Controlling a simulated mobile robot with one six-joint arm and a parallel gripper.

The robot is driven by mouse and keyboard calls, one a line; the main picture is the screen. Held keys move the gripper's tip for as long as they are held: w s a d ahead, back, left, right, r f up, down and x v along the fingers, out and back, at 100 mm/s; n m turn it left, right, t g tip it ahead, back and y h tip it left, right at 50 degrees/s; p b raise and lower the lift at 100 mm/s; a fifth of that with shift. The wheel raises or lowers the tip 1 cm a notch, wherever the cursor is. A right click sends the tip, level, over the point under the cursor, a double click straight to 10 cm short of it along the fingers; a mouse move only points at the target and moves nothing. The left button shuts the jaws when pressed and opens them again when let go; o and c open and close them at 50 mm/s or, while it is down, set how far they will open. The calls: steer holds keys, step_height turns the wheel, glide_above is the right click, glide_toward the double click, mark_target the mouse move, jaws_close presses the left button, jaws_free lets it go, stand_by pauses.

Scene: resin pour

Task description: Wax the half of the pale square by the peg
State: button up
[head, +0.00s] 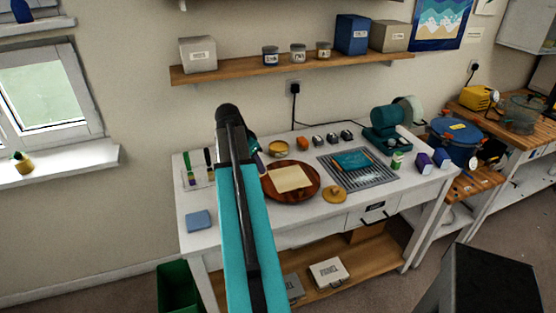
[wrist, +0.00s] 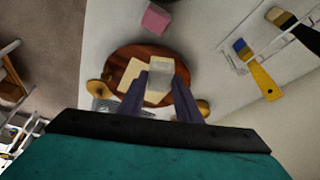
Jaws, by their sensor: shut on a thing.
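The pale square (head: 289,178) lies flat on a round red-brown board (head: 309,191) on the white bench. In the wrist view the pale square (wrist: 131,73) is partly covered by my fingers and what they hold. My gripper (wrist: 161,85) is shut on a pale grey block (wrist: 160,70), which overlaps the square in this view. I cannot tell whether the block touches the square. In the head view my arm hides most of the gripper, at the board's left side. I cannot make out a peg.
A gold lid (head: 334,194) lies right of the board and a gold tin (head: 279,148) stands behind it. A grey grid mat (head: 378,178) is to the right. A blue block (head: 199,220) lies front left.

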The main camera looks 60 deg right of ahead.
steer(key=s+d+m, duration=0.1)
steer(key=s+d, duration=0.3)
steer(key=s, duration=0.2)
steer(key=shift+s+r+g+p, duration=0.2)
steer(key=shift+s+g+p, duration=0.1)
steer(key=shift+s, duration=0.05)
steer(key=shift+f, duration=0.1)
